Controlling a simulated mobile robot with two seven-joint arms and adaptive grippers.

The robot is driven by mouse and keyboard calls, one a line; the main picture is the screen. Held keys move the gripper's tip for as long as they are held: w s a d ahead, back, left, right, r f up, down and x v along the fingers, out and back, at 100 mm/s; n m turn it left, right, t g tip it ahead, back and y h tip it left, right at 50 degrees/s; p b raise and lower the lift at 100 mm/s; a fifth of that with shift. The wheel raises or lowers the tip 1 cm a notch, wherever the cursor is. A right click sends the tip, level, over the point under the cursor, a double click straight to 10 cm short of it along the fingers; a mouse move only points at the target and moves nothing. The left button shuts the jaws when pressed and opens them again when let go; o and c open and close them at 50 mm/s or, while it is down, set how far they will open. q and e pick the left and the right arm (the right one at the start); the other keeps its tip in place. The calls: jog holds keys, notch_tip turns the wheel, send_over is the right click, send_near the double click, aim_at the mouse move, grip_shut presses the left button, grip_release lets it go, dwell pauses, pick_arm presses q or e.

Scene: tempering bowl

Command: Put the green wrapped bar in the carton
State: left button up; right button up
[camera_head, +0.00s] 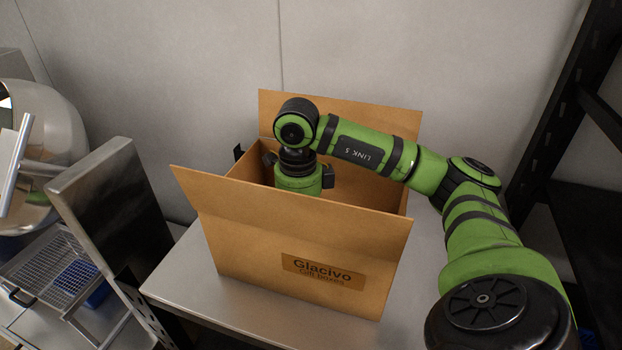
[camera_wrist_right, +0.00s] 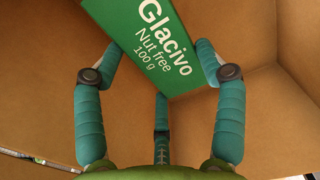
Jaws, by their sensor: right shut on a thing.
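The green wrapped bar (camera_wrist_right: 150,40) shows in the right wrist view, with white lettering "Glacivo Nut free 100 g". My right gripper (camera_wrist_right: 157,62) is shut on it, with teal fingers on both sides. The brown open carton (camera_head: 235,255) stands on the table in the head view, its flaps up. My right arm reaches over it and its wrist points down into the opening. The front wall hides the gripper's fingers and the bar there. Carton walls (camera_wrist_right: 275,130) surround the bar in the wrist view. The bar's gap to the carton floor cannot be told. My left gripper is not in view.
The grey table (camera_head: 190,275) is bare around the carton. To the left are a tilted metal panel (camera_head: 115,200), a wire rack (camera_head: 55,265) and a shiny steel bowl (camera_head: 50,120). A black shelf frame (camera_head: 565,130) stands at the right, with a wall behind.

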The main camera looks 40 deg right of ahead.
notch_tip(320, 180, down, 5)
jog(key=shift+s+f+p, duration=0.15)
jog(key=shift+p, duration=0.65)
notch_tip(320, 180, down, 4)
jog(key=shift+r+p, duration=0.1)
jog(key=shift+p, duration=0.45)
jog(key=shift+f, duration=0.45)
jog(key=shift+f, duration=0.2)
jog(key=o, duration=1.2)
jog(key=shift+r, duration=0.1)
